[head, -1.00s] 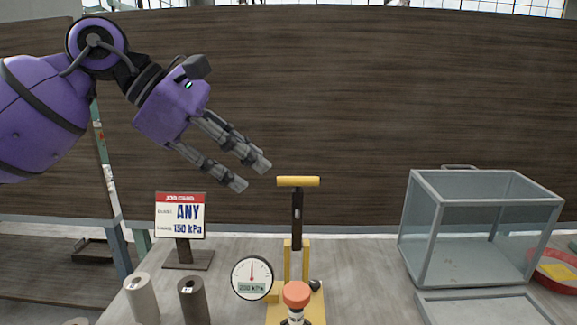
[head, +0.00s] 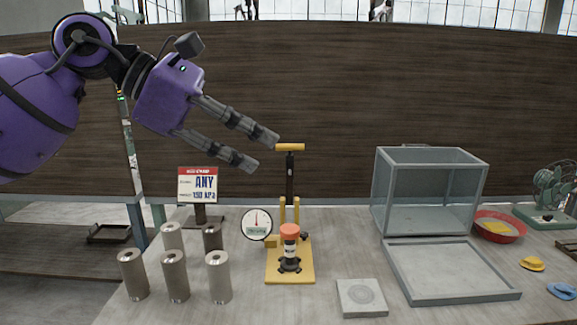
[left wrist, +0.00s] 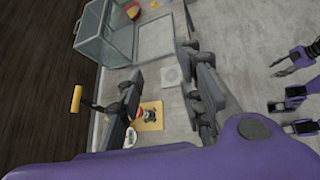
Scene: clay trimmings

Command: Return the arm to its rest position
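My left gripper (head: 267,153) hangs at upper left in the head view, its purple arm raised above the table. Its grey fingers are spread and empty, pointing down to the right. The tips appear close to the yellow pump handle (head: 290,147), but I cannot tell the depth between them. In the left wrist view the fingers also stand apart with nothing between them. My right gripper (left wrist: 289,98) shows only at the right edge of the left wrist view, its fingers apart and empty.
A yellow-based pump (head: 290,277) with an orange-capped canister (head: 289,233) stands beside a gauge (head: 257,225). Several metal cylinders (head: 175,275) stand at left before a job card (head: 198,185). A glass box (head: 430,195), tray (head: 450,272) and red bowl (head: 503,232) are at right.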

